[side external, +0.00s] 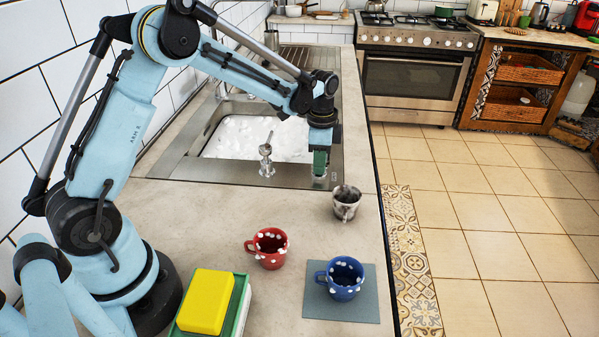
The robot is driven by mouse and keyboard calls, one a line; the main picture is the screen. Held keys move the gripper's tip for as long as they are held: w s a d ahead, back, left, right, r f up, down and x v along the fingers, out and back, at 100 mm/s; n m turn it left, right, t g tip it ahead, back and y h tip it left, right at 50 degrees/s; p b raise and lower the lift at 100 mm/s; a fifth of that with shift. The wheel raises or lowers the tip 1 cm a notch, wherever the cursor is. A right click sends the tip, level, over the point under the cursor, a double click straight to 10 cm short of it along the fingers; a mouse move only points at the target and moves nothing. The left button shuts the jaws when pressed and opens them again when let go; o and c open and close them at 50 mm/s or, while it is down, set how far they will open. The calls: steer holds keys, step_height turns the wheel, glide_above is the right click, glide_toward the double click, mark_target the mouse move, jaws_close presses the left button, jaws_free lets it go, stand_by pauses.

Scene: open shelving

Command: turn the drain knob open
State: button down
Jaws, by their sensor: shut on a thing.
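My gripper (320,163) points down at the near right corner of the sink (175,164). Its green fingers are shut on a small metal knob (319,182), which I take for the drain knob, on the sink's rim. The fingers cover the knob's upper part, and its turned angle cannot be told. The sink basin is full of white foam (255,137), so the drain is hidden. A taller metal fitting (266,160) with a lever stands on the near rim, left of my gripper and apart from it.
A grey metal cup (346,204) stands close in front of my gripper. A red mug (268,249), a blue mug (345,279) on a grey mat (314,302) and a yellow sponge (206,301) on a green-and-white block are nearer. The counter's right edge drops to the floor.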

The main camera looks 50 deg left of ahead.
steer(key=c, duration=1.2)
jaws_free()
steer(key=shift+r, duration=0.1)
step_height(320, 180, up, 12)
steer(key=shift+f, duration=0.1)
steer(key=shift+s, duration=0.1)
steer(key=s+d+n+t, duration=0.2)
steer(key=s+n, duration=0.1)
steer(key=s, duration=0.3)
steer(key=s+d+n+t, duration=0.1)
steer(key=s+n+t, duration=0.1)
steer(key=s, duration=0.3)
steer(key=s+d+n+t, duration=0.2)
steer(key=s+n+t, duration=0.1)
steer(key=s, duration=0.3)
steer(key=shift+s+d+n, duration=0.3)
steer(key=shift+d+n, duration=0.05)
steer(key=shift+n, duration=0.25)
